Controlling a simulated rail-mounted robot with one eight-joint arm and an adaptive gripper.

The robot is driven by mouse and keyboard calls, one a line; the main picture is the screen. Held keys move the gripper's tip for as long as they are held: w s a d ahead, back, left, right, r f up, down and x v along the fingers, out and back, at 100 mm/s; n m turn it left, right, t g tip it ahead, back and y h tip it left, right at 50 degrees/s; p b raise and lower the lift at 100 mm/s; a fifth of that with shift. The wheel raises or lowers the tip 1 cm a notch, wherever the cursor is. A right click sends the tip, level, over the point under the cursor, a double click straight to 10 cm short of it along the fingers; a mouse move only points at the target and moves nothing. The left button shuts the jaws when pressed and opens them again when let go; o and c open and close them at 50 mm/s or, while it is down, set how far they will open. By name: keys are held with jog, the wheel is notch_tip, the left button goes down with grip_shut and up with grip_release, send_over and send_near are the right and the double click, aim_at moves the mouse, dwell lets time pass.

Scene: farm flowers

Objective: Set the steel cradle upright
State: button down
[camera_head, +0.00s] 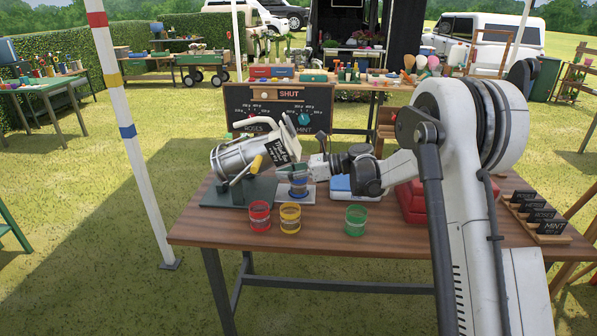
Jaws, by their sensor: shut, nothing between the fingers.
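The steel cradle (230,158) is a shiny metal can-like vessel on a dark green base (222,197) at the table's left. It lies tilted, its spout end raised toward the right. It has a white handle on top, a yellow grip (256,164) and a dark lettered tag (277,151). My gripper (317,162) is just right of the cradle's spout end, above a blue-rimmed cup (298,186). Its fingers are shut and look empty. Whether they touch the cradle cannot be told from this view.
Red (260,216), yellow (290,217) and green (355,220) cups stand in front. A blue-and-white box (341,186) and red boxes (409,202) are behind and right. Small dark signs (540,215) line the right edge. A dial board (279,108) stands behind.

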jog(key=a, duration=0.1)
jog(key=a+r, duration=0.2)
jog(key=a, duration=0.1)
jog(key=shift+w, duration=0.35)
jog(key=shift+a, duration=0.15)
jog(key=shift+a+r+p, duration=0.15)
jog(key=shift+r+p, duration=0.15)
